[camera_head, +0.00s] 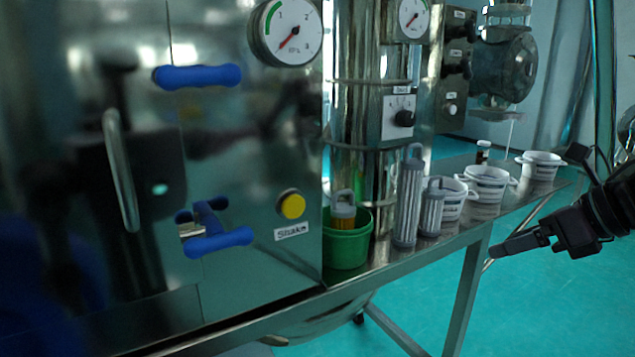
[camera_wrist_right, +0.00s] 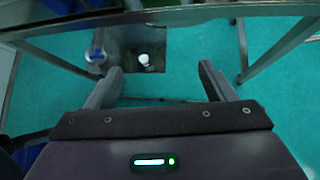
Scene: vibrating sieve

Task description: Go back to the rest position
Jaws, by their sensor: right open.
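My right gripper (camera_head: 503,247) is at the right of the head view, in front of the metal table's edge and apart from everything on it. In the right wrist view its two fingers (camera_wrist_right: 161,78) stand spread, with nothing between them but floor and table parts further off. My left gripper does not show in the head view. The vibrating sieve machine (camera_head: 255,130) fills the left and middle, with blue handles (camera_head: 198,76), a yellow button (camera_head: 291,205) labelled "Shake" and a pressure gauge (camera_head: 290,33).
The metal table (camera_head: 400,270) holds a green container (camera_head: 346,246), grey cylindrical filters (camera_head: 408,200), white tubs (camera_head: 488,184) and a small dark bottle (camera_head: 483,152). The teal floor (camera_head: 550,310) in front of the table is open at the right.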

